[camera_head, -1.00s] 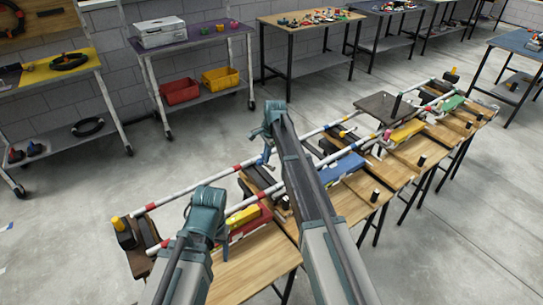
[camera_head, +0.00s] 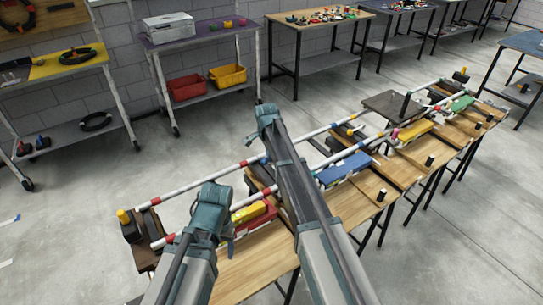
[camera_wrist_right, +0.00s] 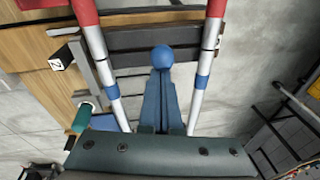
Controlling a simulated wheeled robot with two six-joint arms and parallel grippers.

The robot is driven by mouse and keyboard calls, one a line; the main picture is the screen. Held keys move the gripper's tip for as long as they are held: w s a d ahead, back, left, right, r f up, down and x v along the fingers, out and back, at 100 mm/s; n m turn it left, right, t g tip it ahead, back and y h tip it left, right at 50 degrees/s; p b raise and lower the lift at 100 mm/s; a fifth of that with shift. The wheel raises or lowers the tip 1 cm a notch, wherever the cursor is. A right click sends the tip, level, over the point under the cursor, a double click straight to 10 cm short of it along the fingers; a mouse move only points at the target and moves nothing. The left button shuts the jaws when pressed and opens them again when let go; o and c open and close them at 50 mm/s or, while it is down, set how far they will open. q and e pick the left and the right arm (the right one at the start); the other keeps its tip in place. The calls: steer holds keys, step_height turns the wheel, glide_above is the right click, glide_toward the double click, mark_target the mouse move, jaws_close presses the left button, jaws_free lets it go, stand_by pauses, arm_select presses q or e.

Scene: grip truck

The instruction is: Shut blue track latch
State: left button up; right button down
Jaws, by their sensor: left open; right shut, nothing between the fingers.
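In the right wrist view a round blue knob (camera_wrist_right: 163,57) lies between two white rails with red and blue bands, against a dark block. My right gripper (camera_wrist_right: 162,80) is shut and empty, its blue tapered fingers pointing at the knob; I cannot tell if they touch it. In the head view my right gripper (camera_head: 268,118) is over the far rail, its fingertips hidden. A long blue block (camera_head: 343,167) lies on the bench to its right. My left gripper (camera_head: 212,198) is open over the bench's near left part, its fingertips mostly hidden, near a yellow block (camera_head: 249,212).
The long wooden bench (camera_head: 255,268) carries the rails (camera_head: 215,167), several dark blocks and a yellow block (camera_head: 414,130) farther right. A yellow knob (camera_head: 123,215) stands at its left end. Shelves with a red bin (camera_head: 188,88) stand behind. The floor between is clear.

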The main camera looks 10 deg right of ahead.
steer(key=shift+s+a+f+h+b, duration=0.3)
steer(key=shift+a+f+h+b, duration=0.1)
steer(key=shift+f, duration=0.05)
steer(key=a+f+t+h+b, duration=0.1)
steer(key=b, duration=0.1)
steer(key=a+f+t+h+b, duration=0.1)
steer(key=h+b, duration=0.1)
steer(key=b, duration=0.1)
steer(key=shift+s+f+h, duration=0.3)
steer(key=shift+s, duration=0.05)
arm_select(q)
steer(key=shift+f+b, duration=0.9)
steer(key=shift+f, duration=3.2)
arm_select(e)
steer(key=shift+s+a+f, duration=0.2)
steer(key=shift+a+f, duration=0.25)
steer(key=shift+f, duration=0.2)
steer(key=shift+a+f, duration=0.1)
steer(key=shift+a, duration=0.1)
steer(key=shift+d, duration=0.15)
arm_select(q)
steer(key=shift+r, duration=0.25)
arm_select(e)
steer(key=shift+w+d+r, duration=0.3)
steer(key=shift+w+d, duration=0.05)
steer(key=shift+d, duration=0.25)
